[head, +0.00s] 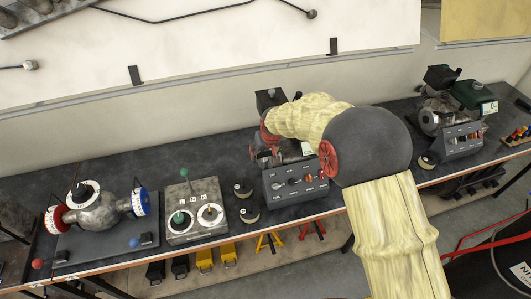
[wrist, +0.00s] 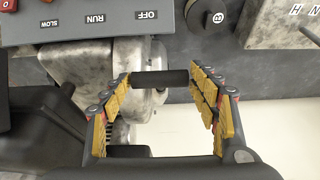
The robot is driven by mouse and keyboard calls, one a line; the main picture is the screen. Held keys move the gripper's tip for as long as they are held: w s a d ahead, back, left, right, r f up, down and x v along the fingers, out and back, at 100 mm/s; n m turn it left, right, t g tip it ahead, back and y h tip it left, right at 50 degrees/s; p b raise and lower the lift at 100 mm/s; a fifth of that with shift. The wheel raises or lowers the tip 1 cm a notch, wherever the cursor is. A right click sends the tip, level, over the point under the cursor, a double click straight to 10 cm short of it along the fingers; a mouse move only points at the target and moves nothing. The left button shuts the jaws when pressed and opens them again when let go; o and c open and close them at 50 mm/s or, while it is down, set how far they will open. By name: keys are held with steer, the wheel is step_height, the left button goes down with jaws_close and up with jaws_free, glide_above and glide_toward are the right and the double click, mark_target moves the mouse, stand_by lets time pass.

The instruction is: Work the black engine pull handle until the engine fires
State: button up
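The black pull handle (wrist: 160,78) is a short dark bar in the wrist view, in front of the grey metal engine (wrist: 126,62). My gripper (wrist: 160,75) has its yellow-padded fingers wide apart, with the bar spanning the gap between the fingertips. The bar's ends meet or pass behind the fingertips; I cannot tell if they touch. In the head view my arm bends down over the middle engine unit with its grey control panel (head: 295,185). The handle and fingertips cannot be made out there. The panel (wrist: 95,20) shows upside down in the wrist view, marked OFF, RUN and SLOW.
The dark workbench (head: 120,172) runs across the head view. A grey lever box (head: 195,212) stands left of the engine, with small round pieces (head: 248,213) between. A second engine unit (head: 445,125) stands to the right. A wall backs the bench.

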steer(key=c, duration=1.3)
steer(key=shift+s+r, duration=0.25)
steer(key=s+d+r+p, duration=0.1)
steer(key=s+r, duration=0.1)
steer(key=s, duration=0.2)
steer(key=s+d+r+p, duration=0.1)
steer(key=s+r, duration=0.2)
steer(key=s, duration=0.2)
steer(key=s+d+r+p, duration=0.1)
steer(key=s+d+r, duration=0.1)
steer(key=s, duration=0.3)
steer(key=shift+d+r+p, duration=0.1)
steer(key=shift+r+p, duration=0.2)
steer(key=o, duration=1.7)
steer(key=v, duration=1.2)
steer(key=shift+s, duration=0.15)
